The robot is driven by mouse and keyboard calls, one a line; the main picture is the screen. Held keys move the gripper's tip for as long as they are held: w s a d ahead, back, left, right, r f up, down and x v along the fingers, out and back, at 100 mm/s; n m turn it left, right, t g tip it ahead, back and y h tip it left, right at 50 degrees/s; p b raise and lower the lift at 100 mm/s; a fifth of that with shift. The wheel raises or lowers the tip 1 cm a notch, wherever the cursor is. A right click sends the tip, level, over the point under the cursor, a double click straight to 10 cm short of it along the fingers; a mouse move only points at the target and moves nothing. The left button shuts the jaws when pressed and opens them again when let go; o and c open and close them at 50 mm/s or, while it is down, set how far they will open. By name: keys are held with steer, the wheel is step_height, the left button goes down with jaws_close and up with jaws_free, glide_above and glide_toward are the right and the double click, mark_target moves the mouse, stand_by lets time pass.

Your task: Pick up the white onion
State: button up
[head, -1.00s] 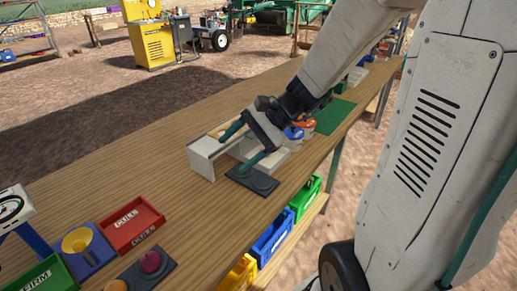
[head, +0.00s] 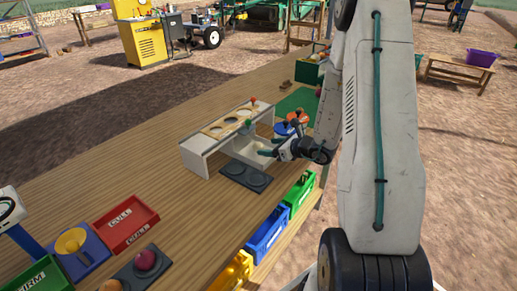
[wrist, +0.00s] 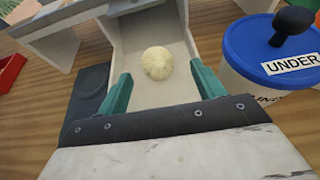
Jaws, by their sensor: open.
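The white onion (wrist: 158,63) is pale and round. In the wrist view it lies in a light grey open-topped tray or chute (wrist: 122,38), between and beyond my two green fingertips. My gripper (wrist: 160,92) is open, with the fingers apart and nothing between them. In the head view my gripper (head: 264,147) reaches in from the right, low beside the grey chute (head: 228,164). I cannot make out the onion clearly in the head view.
A blue-lidded tub marked UNDER (wrist: 275,50) stands close right of the gripper in the wrist view. A dark pad with two round recesses (head: 246,176) lies in front of the chute. A red CULL tray (head: 125,224) is at the left. The wooden table (head: 190,205) is clear between.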

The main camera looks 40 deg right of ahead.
mark_target(260, 144)
steer(key=x, duration=0.4)
steer(key=shift+a, duration=0.2)
steer(key=c, duration=1.2)
steer(key=shift+r, duration=0.1)
steer(key=shift+r, duration=0.6)
step_height(260, 144, up, 2)
steer(key=shift+r, duration=0.1)
steer(key=s, duration=0.5)
steer(key=s+r, duration=0.1)
steer(key=s, duration=1)
steer(key=shift+r, duration=0.2)
